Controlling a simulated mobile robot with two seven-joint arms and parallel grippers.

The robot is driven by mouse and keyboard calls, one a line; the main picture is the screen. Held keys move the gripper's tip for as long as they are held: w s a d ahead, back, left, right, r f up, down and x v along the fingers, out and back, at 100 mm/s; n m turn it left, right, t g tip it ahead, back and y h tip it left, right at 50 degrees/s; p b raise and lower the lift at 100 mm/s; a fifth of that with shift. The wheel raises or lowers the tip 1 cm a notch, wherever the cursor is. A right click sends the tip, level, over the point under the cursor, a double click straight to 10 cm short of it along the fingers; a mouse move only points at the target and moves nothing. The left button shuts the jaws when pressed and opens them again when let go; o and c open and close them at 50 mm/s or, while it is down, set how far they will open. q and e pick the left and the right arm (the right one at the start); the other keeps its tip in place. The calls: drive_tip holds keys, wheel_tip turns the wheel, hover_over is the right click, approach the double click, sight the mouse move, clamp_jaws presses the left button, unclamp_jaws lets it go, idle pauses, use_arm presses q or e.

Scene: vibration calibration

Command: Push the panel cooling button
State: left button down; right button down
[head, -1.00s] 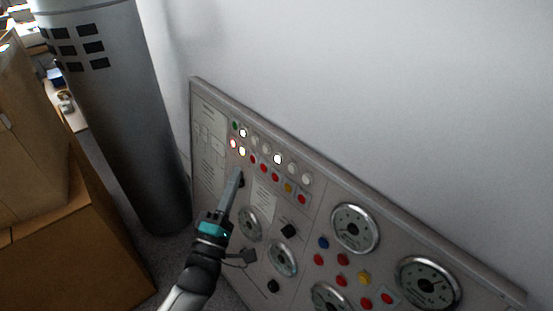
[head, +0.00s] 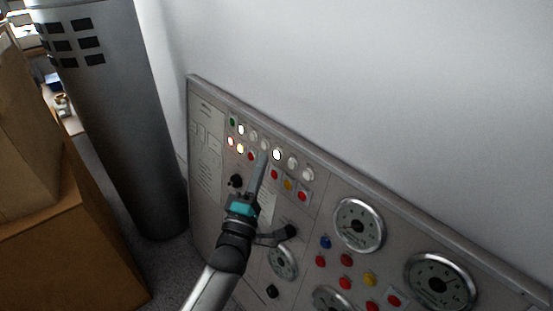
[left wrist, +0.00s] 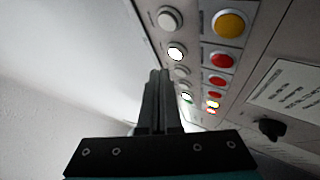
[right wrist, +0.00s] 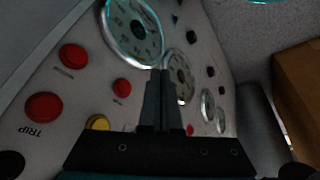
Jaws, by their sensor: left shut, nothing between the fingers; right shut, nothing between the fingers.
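The grey control panel (head: 209,108) leans along the white wall, with two rows of small buttons and lamps near its top left. The labels are too small to read, so I cannot tell which button is panel cooling. My left gripper (head: 263,155) is shut and empty, its tips over the lower button row and covering part of it. In the left wrist view, its tips (left wrist: 159,75) show beside a lit white lamp (left wrist: 175,53); contact cannot be told. Red (left wrist: 221,60) and yellow (left wrist: 230,24) buttons lie beyond. My right gripper (right wrist: 160,75) is shut and empty before red buttons (right wrist: 44,107) and gauges.
Gauges (head: 358,226) and coloured buttons fill the panel's right part. Black knobs (head: 236,181) sit below the rows. A grey cylinder (head: 120,130) and cardboard boxes (head: 75,245) stand at the left. The wall (head: 400,80) rises behind the panel.

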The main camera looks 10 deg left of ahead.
use_arm(q)
drive_tip(key=shift+w+d, duration=0.35)
drive_tip(key=shift+w, duration=0.05)
use_arm(e)
drive_tip(key=shift+r, duration=0.6)
use_arm(q)
drive_tip(key=shift+w+f, duration=0.1)
use_arm(e)
drive_tip(key=shift+f, duration=0.15)
idle(1.1)
use_arm(q)
drive_tip(key=shift+w+d+b, duration=0.2)
drive_tip(key=shift+d+b, duration=0.05)
drive_tip(key=shift+b, duration=0.05)
use_arm(e)
drive_tip(key=shift+f, duration=0.1)
use_arm(q)
drive_tip(key=shift+w+d+f, duration=0.1)
drive_tip(key=shift+w+d, duration=0.1)
drive_tip(key=shift+w, duration=0.1)
use_arm(e)
drive_tip(key=shift+f, duration=0.2)
idle(0.3)
drive_tip(key=shift+r, duration=0.1)
use_arm(q)
drive_tip(key=shift+s+a+p, duration=0.4)
drive_tip(key=shift+s+a, duration=0.05)
drive_tip(key=shift+s, duration=0.2)
use_arm(e)
drive_tip(key=shift+r, duration=0.55)
